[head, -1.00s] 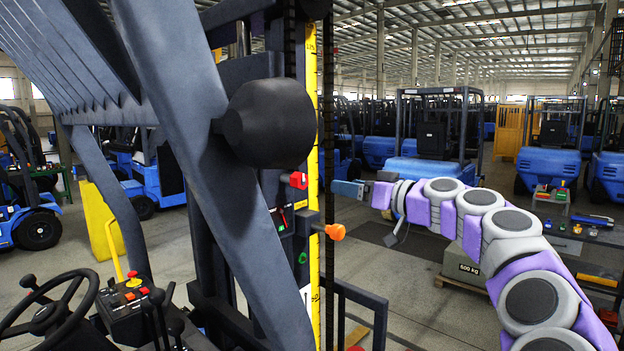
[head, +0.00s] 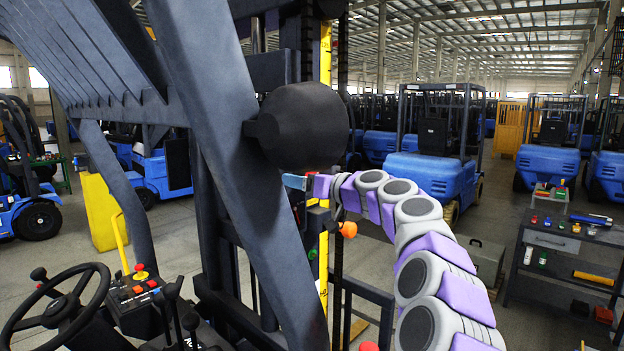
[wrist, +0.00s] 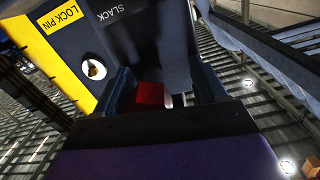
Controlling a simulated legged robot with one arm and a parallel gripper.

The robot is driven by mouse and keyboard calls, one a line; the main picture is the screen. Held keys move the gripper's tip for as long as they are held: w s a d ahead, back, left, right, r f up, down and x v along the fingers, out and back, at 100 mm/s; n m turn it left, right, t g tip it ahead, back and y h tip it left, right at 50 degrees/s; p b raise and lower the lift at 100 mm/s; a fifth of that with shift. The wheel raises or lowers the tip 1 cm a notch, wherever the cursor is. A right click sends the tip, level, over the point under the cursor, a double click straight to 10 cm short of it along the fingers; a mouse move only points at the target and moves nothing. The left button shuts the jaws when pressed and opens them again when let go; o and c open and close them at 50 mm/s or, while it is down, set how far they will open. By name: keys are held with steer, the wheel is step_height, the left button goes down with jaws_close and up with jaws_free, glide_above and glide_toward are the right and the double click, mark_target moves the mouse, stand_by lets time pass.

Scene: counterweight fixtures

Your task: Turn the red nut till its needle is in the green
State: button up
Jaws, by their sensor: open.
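The red nut (wrist: 150,96) shows in the wrist view as a red block between the two blue-grey fingers of my gripper (wrist: 163,88). The fingers are open on either side of it; I cannot tell whether either touches it. In the head view my gripper (head: 295,181) reaches left to the mast, just under the big black cylinder, and a sliver of red shows below it. A dark panel (wrist: 125,35) marked SLACK stands beyond the nut in the wrist view. No needle or green band can be made out now.
An orange knob (head: 348,229) and a green knob (head: 312,254) are below my gripper. A thick slanted beam (head: 235,150) and the black cylinder (head: 303,126) crowd the mast. A tool bench (head: 560,240) stands at right.

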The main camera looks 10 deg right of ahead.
steer(key=shift+s+r, duration=0.1)
steer(key=shift+r, duration=0.1)
steer(key=d, duration=0.3)
steer(key=shift+s+r, duration=0.15)
steer(key=shift+s, duration=0.25)
steer(key=c, duration=0.3)
steer(key=shift+d, duration=0.1)
steer(key=shift+c, duration=1.7)
steer(key=shift+s+a, duration=0.1)
steer(key=shift+a, duration=0.5)
steer(key=c, duration=0.3)
steer(key=shift+c, duration=0.6)
steer(key=shift+d, duration=0.2)
